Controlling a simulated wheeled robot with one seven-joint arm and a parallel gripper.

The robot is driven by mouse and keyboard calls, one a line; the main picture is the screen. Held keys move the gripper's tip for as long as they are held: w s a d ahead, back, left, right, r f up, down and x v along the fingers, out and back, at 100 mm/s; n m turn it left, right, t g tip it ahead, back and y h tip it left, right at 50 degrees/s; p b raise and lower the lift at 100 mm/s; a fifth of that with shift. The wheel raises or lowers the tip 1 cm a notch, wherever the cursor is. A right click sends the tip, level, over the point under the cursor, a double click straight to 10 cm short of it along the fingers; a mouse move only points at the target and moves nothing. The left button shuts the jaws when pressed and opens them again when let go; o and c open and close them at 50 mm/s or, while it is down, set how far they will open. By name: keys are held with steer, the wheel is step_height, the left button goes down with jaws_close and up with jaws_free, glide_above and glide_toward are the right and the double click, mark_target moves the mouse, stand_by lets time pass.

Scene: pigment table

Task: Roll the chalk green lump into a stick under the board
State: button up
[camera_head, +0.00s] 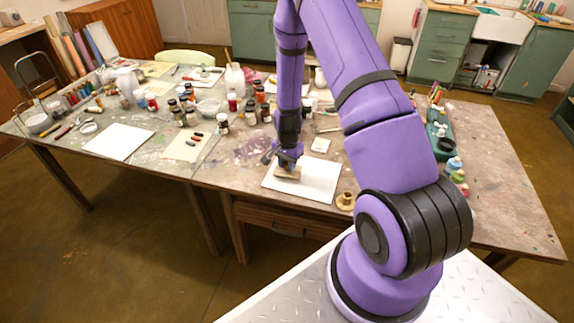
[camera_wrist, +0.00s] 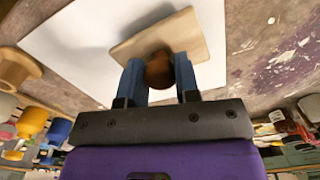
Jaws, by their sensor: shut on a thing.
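My gripper (camera_head: 288,160) points down over the white sheet near the front edge of the table. In the wrist view its two blue fingers (camera_wrist: 159,78) stand either side of the round brown knob (camera_wrist: 159,70) of the wooden board and are shut on it. The board (camera_wrist: 190,35) is a flat, pale rectangle over the white sheet (camera_wrist: 85,35). In the head view the board (camera_head: 287,174) shows just below the fingers. The chalk green lump does not show in either view. I cannot tell whether it lies under the board.
A small brass-coloured spool-shaped thing (camera_head: 345,201) stands by the sheet's right corner. A small white square (camera_head: 320,145) lies behind the sheet. Several jars (camera_head: 250,112) crowd behind and to the left. A cream sheet with coloured sticks (camera_head: 185,148) lies left. Bare table shows at the right.

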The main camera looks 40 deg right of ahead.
steer(key=shift+w+d, duration=0.4)
steer(key=shift+d, duration=0.05)
steer(key=shift+w+d, duration=0.4)
steer(key=shift+d, duration=0.1)
steer(key=shift+s+a, duration=0.5)
steer(key=shift+a, duration=0.1)
steer(key=shift+a, duration=0.1)
steer(key=shift+s+a, duration=0.9)
steer(key=shift+a, duration=0.05)
steer(key=shift+s+a, duration=0.1)
steer(key=shift+s+a, duration=0.35)
steer(key=shift+a, duration=0.05)
steer(key=shift+w+d+f, duration=0.1)
steer(key=shift+w+d, duration=0.85)
steer(key=shift+d, duration=0.15)
